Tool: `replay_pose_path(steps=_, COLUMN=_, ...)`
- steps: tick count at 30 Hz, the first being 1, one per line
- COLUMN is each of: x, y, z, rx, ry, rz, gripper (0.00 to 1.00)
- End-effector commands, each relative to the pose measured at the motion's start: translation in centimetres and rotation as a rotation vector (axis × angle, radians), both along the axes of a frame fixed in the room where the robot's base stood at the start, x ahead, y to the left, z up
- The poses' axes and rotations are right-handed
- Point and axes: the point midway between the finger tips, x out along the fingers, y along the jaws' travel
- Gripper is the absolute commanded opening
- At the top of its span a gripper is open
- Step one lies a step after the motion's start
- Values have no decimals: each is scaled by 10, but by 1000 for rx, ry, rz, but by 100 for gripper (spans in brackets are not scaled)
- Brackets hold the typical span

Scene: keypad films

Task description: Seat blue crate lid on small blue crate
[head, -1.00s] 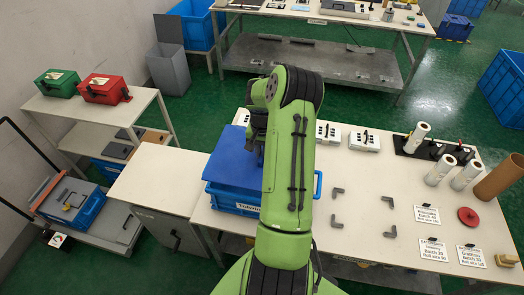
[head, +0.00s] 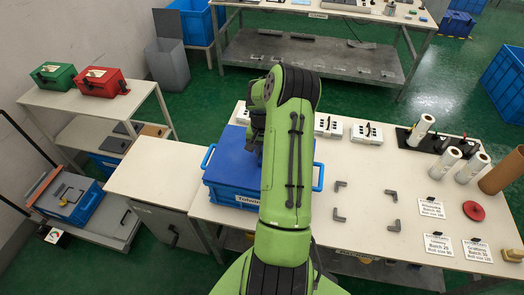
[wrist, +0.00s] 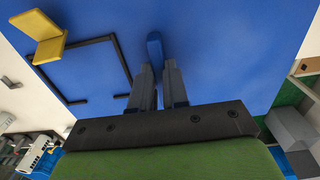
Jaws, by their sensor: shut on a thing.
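The blue crate lid (head: 228,158) is a flat blue sheet that lies over the top of the small blue crate (head: 220,191) on the near table. It looks level and in line with the crate, but I cannot tell whether its rim is fully down. The crate's left and right handles show, and a white label is on its front. My gripper (wrist: 157,70) is shut on the lid's blue grip in the wrist view, where the lid (wrist: 210,50) fills most of the picture. In the head view my green arm hides the lid's right part.
White boxes (head: 367,134) stand behind the crate. Dark corner brackets (head: 393,196), label cards and rolls (head: 422,130) lie to the right. A bare light-topped cabinet (head: 155,175) is at the left. A yellow piece (wrist: 45,38) shows in the wrist view.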

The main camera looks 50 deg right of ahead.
Motion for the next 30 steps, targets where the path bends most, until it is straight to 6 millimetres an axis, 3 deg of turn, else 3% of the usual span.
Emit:
replay_pose_path(steps=25, x=0, y=0, z=-11, rx=0, ry=0, rz=0, gripper=0)
replay_pose_path(steps=26, x=0, y=0, z=-11, rx=0, ry=0, rz=0, gripper=19)
replay_pose_path(steps=30, x=0, y=0, z=-10, rx=0, ry=0, rz=0, gripper=40)
